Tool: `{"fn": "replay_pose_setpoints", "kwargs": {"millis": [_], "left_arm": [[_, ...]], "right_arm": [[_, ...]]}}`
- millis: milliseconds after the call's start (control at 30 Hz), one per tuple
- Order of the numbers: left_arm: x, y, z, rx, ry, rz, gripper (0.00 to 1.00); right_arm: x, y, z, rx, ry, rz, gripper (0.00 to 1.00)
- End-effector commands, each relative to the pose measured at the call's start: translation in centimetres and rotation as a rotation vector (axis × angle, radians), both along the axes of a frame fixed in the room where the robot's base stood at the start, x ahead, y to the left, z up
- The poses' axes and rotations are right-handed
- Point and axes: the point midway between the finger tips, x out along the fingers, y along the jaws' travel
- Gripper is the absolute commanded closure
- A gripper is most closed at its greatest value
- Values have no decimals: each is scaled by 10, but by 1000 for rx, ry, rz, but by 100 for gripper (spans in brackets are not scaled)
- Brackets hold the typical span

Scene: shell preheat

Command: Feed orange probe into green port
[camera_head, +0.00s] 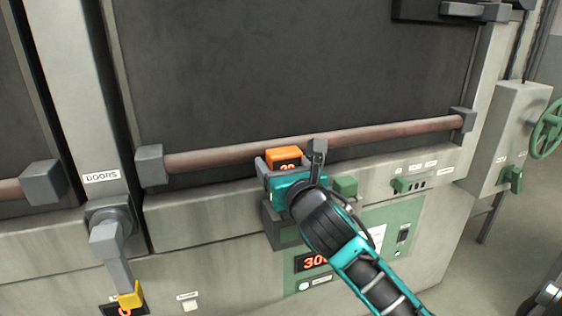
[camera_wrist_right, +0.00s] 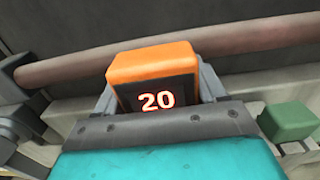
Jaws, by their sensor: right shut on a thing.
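My right gripper (camera_head: 284,168) is shut on the orange probe (camera_head: 284,153), just in front of the oven's front face. The probe has an orange top and a dark face with a glowing "20"; in the right wrist view the probe (camera_wrist_right: 153,62) sits between the two grey fingers. Its far end is hidden. A green block (camera_head: 345,187) sits right of the gripper on the ledge and also shows in the right wrist view (camera_wrist_right: 288,120). A dark grey box with green on it (camera_head: 283,236) is partly hidden below the gripper. I cannot tell which is the port. My left gripper is out of view.
A long reddish-brown handle bar (camera_head: 400,131) runs across the dark door behind the probe. A green panel (camera_head: 400,225) with a red display lies below right. A lever with a yellow tip (camera_head: 130,296) hangs at left. A green handwheel (camera_head: 548,128) is at far right.

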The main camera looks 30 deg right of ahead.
Motion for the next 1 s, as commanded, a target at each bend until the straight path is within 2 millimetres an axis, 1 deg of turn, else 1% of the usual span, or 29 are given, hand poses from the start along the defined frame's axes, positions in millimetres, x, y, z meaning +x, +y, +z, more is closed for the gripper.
{"fn": "replay_pose_setpoints", "kwargs": {"millis": [33, 200, 500, 700, 1000], "left_arm": [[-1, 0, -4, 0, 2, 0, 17], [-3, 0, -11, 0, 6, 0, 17], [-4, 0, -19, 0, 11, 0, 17], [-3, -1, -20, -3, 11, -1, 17], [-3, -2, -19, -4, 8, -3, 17]], "right_arm": [[0, 0, -5, -1, -1, 0, 65], [0, 0, -15, -3, 2, 0, 65], [0, 0, -30, -2, -1, 0, 65], [0, 0, -35, -1, -1, 0, 65], [0, 0, -35, -1, -1, 0, 65]]}}
